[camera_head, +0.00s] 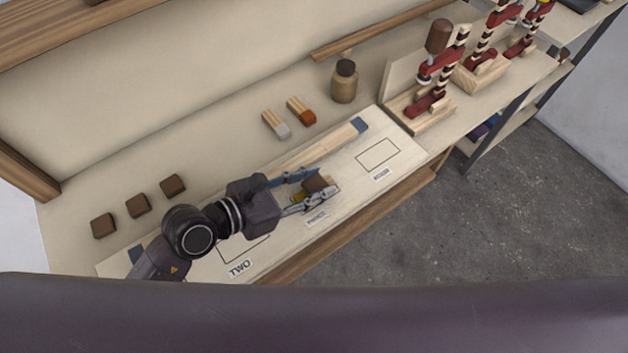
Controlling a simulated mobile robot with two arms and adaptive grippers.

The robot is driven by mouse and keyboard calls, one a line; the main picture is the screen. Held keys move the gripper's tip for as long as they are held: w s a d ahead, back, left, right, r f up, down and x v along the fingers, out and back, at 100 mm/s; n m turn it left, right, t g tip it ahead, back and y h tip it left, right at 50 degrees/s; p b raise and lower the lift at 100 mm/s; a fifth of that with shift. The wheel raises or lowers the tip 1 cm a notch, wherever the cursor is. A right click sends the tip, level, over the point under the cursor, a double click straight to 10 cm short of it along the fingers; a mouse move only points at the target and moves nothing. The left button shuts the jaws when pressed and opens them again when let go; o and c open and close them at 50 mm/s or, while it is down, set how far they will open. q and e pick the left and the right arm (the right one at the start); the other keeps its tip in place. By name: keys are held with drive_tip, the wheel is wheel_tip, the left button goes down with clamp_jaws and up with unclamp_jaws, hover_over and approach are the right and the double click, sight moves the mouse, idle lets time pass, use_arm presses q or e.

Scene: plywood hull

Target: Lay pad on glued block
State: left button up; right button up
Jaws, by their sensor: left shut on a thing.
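My left gripper (306,191) reaches in from the left over the pale board (405,150) and is shut on a small dark brown pad (317,184). A tan and yellowish patch shows at the pad's lower edge between the fingers. I cannot tell whether this is a block beneath or whether the pad touches it. The fingers hide much of this spot. Several outlined areas with labels are on the board, one reading TWO (240,268). My right gripper is not in view.
Three brown square pieces (138,204) lie at the left on the bench. Red clamps on wooden stands (424,108) are at the right. The outlined area (377,155) right of the gripper is empty.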

use_arm(q)
drive_tip(key=shift+f, duration=0.15)
drive_tip(key=o, duration=0.9)
drive_tip(key=shift+o, duration=0.2)
drive_tip(key=shift+a+r, duration=0.1)
drive_tip(key=shift+r, duration=0.1)
drive_tip(key=v, duration=0.3)
drive_tip(key=b+v, duration=0.1)
drive_tip(key=v, duration=0.3)
drive_tip(key=b+v, duration=0.1)
drive_tip(key=v, duration=0.2)
drive_tip(key=shift+s+a+f, duration=0.2)
drive_tip(key=shift+s+a+r+b, duration=0.35)
drive_tip(key=shift+a+r, duration=0.15)
